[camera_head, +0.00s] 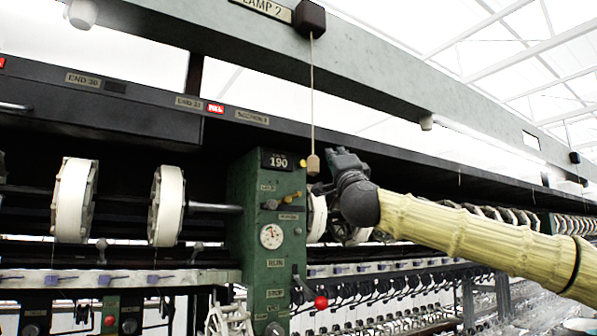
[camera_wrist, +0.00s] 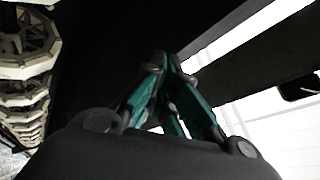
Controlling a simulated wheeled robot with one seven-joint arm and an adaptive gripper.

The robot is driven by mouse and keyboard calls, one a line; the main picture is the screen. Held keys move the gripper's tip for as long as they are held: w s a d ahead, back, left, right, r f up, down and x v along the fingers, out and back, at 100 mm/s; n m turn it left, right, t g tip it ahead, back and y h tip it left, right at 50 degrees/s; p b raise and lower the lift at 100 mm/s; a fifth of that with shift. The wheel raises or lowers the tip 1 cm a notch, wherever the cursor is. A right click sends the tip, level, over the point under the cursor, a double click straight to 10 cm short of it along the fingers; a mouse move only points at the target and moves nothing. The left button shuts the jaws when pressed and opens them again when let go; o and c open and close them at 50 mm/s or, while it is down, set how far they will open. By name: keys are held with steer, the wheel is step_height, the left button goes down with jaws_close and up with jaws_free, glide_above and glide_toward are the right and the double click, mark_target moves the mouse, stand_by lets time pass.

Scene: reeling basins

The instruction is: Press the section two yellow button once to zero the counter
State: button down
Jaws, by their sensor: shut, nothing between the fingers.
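A green control box (camera_head: 265,235) stands in the middle of the head view, with a counter (camera_head: 277,160) reading 190 at its top. A small yellow button (camera_head: 302,163) shows at the counter's right edge. My gripper (camera_head: 343,160) is shut and empty, a little to the right of the box and beside the hanging cord. In the wrist view its teal fingers (camera_wrist: 172,62) come together and point up at the dark underside of the machine. The button is not visible in the wrist view. I cannot tell the depth gap between gripper and button.
A cord with a wooden pull (camera_head: 313,164) hangs between box and gripper. A red-knobbed lever (camera_head: 321,301) sticks out at the box's lower right. White reels (camera_head: 167,206) lie to the left; more reels (camera_wrist: 25,95) show in the wrist view. A dark beam runs overhead.

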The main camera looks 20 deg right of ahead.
mark_target(302, 164)
steer(key=w+a+p, duration=0.1)
steer(key=w+p, duration=0.1)
steer(key=w, duration=0.6)
steer(key=shift+a+p, duration=0.2)
steer(key=shift+p, duration=0.1)
stand_by(0.4)
steer(key=shift+w+a+r, duration=0.1)
steer(key=shift+w, duration=0.15)
stand_by(1.2)
steer(key=shift+w+a, duration=0.1)
steer(key=shift+w, duration=0.15)
steer(key=shift+w+b, duration=0.3)
steer(key=shift+w, duration=0.2)
stand_by(1.0)
steer(key=shift+s, duration=0.15)
steer(key=shift+s+b, duration=0.6)
steer(key=shift+s, duration=0.2)
